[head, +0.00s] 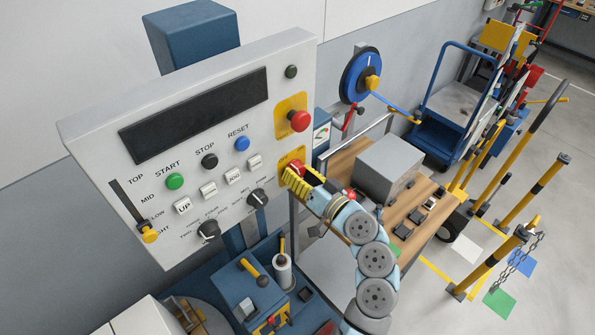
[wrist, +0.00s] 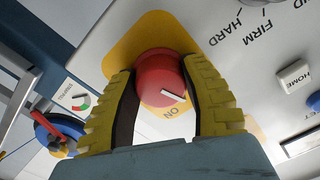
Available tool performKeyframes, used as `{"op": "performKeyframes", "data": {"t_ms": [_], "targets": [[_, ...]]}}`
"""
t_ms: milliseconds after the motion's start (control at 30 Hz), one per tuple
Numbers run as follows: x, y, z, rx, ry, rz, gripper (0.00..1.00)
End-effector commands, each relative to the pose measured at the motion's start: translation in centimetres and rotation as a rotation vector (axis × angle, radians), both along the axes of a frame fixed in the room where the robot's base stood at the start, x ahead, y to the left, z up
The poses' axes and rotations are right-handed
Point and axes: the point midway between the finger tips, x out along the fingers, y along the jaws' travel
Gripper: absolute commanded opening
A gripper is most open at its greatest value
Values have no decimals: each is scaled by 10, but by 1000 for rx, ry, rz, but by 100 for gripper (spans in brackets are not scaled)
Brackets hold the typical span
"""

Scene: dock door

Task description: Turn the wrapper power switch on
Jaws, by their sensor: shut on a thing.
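The wrapper power switch is a red rotary knob on a yellow plate (head: 287,158) at the right edge of the grey control panel (head: 90,140). In the wrist view the red knob (wrist: 158,76) fills the space between the two yellow ribbed fingers of my gripper (wrist: 160,95). The gripper is shut on the knob from both sides. A white pointer line on the knob slants to the lower right, close to the upside-down letters ON on the plate. In the head view my gripper (head: 296,176) covers most of the knob.
A red mushroom button (head: 299,121) sits above the switch. Black selector knobs (head: 257,198) and white buttons (head: 208,189) lie to its left. A wooden bench with a grey box (head: 388,168) stands behind my arm at the right. Yellow rails (head: 497,258) stand farther right.

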Motion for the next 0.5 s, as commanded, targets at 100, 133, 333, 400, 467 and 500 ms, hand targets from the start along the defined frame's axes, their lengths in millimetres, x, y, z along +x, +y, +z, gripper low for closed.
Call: {"op": "performKeyframes", "data": {"t_ms": [100, 133, 333, 400, 467, 500], "targets": [[0, 0, 0, 81, 77, 0, 11], [0, 0, 0, 104, 97, 1, 11], [0, 1, 2, 245, 221, 0, 11], [0, 0, 2, 295, 265, -2, 10], [0, 0, 3, 338, 301, -1, 10], [0, 0, 4, 367, 326, 0, 10]]}}
